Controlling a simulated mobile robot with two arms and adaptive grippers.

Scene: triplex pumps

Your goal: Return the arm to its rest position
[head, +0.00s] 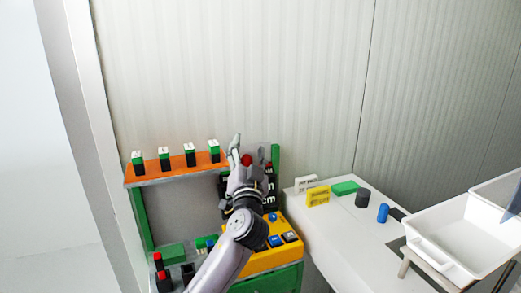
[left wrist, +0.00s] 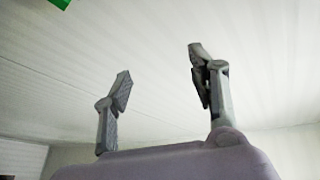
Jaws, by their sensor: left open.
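My left gripper (head: 250,151) is raised in front of the right end of the orange shelf in the head view, its fingers pointing up. Its two fingers stand apart in the left wrist view (left wrist: 165,85), with nothing between them but the pale wall behind. My left arm (head: 222,258) comes up from the bottom of the head view and hides part of the workstation. My right gripper is in neither view.
Several green-and-black blocks stand on the orange shelf (head: 178,169). A yellow control box (head: 268,260) with buttons sits below. On the right, a white table (head: 335,232) holds a yellow sign (head: 317,197), a blue cylinder (head: 383,213) and a white bin (head: 440,254).

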